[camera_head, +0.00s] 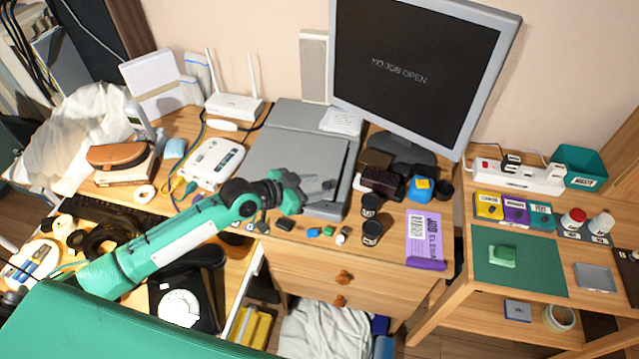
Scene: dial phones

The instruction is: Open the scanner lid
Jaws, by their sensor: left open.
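The scanner (298,151) is a flat grey box on the desk, below and left of the monitor. Its lid looks flat and down. My left arm reaches in from the lower left. My left gripper (318,188) is open over the front part of the scanner, near its front edge. The gripper hides part of that edge, and I cannot tell whether its fingers touch the lid. My right gripper is out of view.
The monitor (418,65) stands behind and right of the scanner. A white router (234,107) and a white device (214,163) are left.

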